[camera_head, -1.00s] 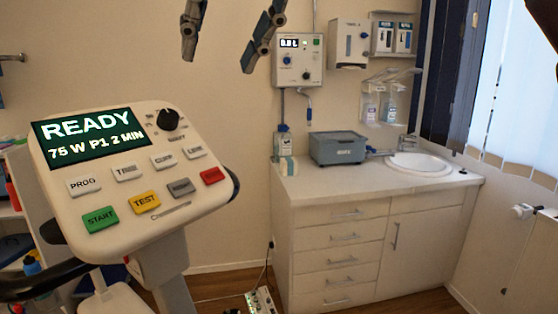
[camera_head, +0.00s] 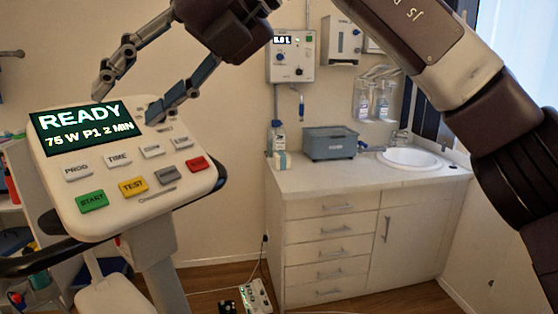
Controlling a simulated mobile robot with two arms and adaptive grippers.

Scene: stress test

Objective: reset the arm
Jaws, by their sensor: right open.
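My right arm comes in from the upper right and reaches across to the left. Its gripper (camera_head: 124,106) is open, with its two fingers spread over the top edge of the white console (camera_head: 140,205). One finger is by the upper right of the display (camera_head: 85,127), the other over the area where the black knob sat, which is now hidden. I cannot tell if either finger touches the console. The display reads READY, 75 W P1 2 MIN. Green START, yellow TEST, grey and red buttons show below. My left gripper is not in view.
A counter with drawers (camera_head: 335,240) stands at the right, with a grey-blue box (camera_head: 328,145) and a round sink (camera_head: 410,160). A wall unit (camera_head: 291,62) hangs above. A power strip (camera_head: 256,296) lies on the floor. Shelves stand at the far left.

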